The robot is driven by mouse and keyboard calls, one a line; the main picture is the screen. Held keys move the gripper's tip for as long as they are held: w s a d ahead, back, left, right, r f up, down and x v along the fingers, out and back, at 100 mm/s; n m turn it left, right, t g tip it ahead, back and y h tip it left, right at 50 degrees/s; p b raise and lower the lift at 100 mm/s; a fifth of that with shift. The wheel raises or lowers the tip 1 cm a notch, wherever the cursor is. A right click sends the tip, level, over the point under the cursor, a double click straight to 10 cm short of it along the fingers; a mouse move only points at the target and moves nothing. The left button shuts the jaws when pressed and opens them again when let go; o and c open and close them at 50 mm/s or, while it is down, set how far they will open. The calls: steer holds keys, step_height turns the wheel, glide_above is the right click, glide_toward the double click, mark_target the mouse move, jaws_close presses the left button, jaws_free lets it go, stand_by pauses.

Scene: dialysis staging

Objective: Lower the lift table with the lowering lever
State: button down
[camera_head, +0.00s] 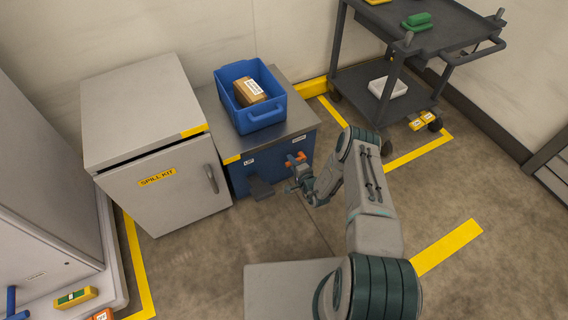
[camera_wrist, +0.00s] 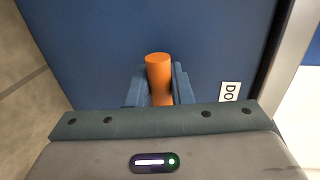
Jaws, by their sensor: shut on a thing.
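The lift table (camera_head: 285,125) has a grey metal top and a blue body, with a blue bin (camera_head: 266,121) on top. The orange lowering lever (camera_head: 298,157) sticks out from its front at the right. In the wrist view the lever's orange end (camera_wrist: 158,72) stands between my fingers. My gripper (camera_head: 294,172) is at the table's front, and in the wrist view my gripper (camera_wrist: 159,88) is shut on the lever. A black pedal (camera_head: 260,188) sits low at the table's front left.
A grey spill kit cabinet (camera_head: 157,150) stands close at the left of the lift table. A dark cart (camera_head: 385,80) stands at the back right. A brown box (camera_head: 250,92) lies in the bin. The floor at the right, with yellow lines, is clear.

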steer(key=shift+s+d+f, duration=0.1)
steer(key=shift+d+f, duration=0.1)
stand_by(0.3)
steer(key=c, duration=1.3)
jaws_free()
steer(key=shift+d, duration=0.1)
steer(key=shift+c, duration=0.2)
steer(key=shift+a, duration=0.2)
steer(key=shift+r, duration=0.1)
steer(key=p+v, duration=0.4)
steer(key=v, duration=0.9)
steer(key=shift+s, duration=0.35)
steer(key=shift+d+r, duration=0.1)
